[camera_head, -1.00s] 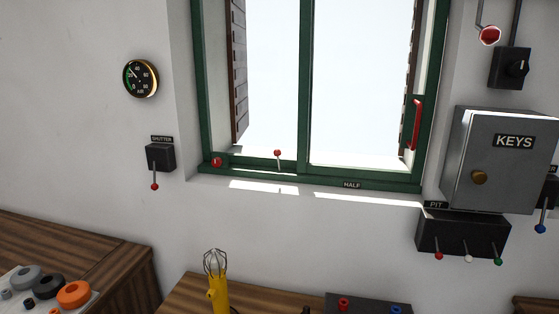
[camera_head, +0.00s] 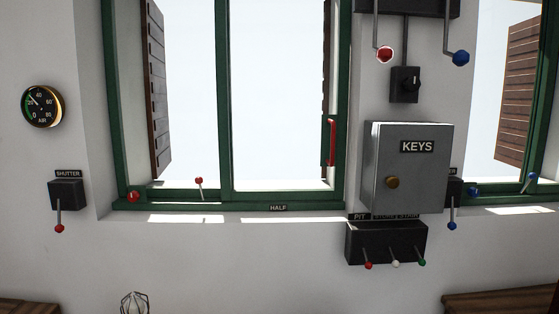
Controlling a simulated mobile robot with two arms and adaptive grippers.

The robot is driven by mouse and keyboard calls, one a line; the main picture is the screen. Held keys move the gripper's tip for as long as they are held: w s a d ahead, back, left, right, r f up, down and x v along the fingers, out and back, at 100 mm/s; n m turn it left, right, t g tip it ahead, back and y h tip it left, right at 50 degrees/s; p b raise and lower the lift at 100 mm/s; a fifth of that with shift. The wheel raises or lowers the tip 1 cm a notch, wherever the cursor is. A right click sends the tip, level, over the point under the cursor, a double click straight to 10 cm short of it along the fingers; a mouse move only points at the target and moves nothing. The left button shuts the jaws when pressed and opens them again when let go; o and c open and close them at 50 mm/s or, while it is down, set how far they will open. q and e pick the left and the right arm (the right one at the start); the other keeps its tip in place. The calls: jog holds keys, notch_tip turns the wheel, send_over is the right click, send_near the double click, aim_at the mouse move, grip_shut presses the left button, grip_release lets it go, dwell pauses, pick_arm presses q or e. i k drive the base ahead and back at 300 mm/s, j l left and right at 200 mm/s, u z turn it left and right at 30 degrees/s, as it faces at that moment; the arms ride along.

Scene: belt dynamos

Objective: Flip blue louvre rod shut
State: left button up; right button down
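Several blue-knobbed parts show in the head view, and no label reads louvre. A short tilted rod with a blue ball (camera_head: 533,177) stands on the sill of the right window. A blue round knob (camera_head: 474,192) sits on that window's frame to its left. A blue-tipped lever (camera_head: 452,225) hangs down from a dark box partly hidden behind the KEYS cabinet. A larger blue ball lever (camera_head: 460,57) hangs from a dark box at the top. Brown louvred shutters (camera_head: 521,92) stand outside the right window, swung open. Neither of my grippers is in view.
The grey KEYS cabinet (camera_head: 408,168) juts from the wall left of the right window. Below it is a dark lever box (camera_head: 386,243). The left window has a matching red-ball rod (camera_head: 199,182). Wooden surfaces (camera_head: 500,301) show at the bottom edge.

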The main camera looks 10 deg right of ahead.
aim_at(460, 58)
jog(key=z, duration=1.45)
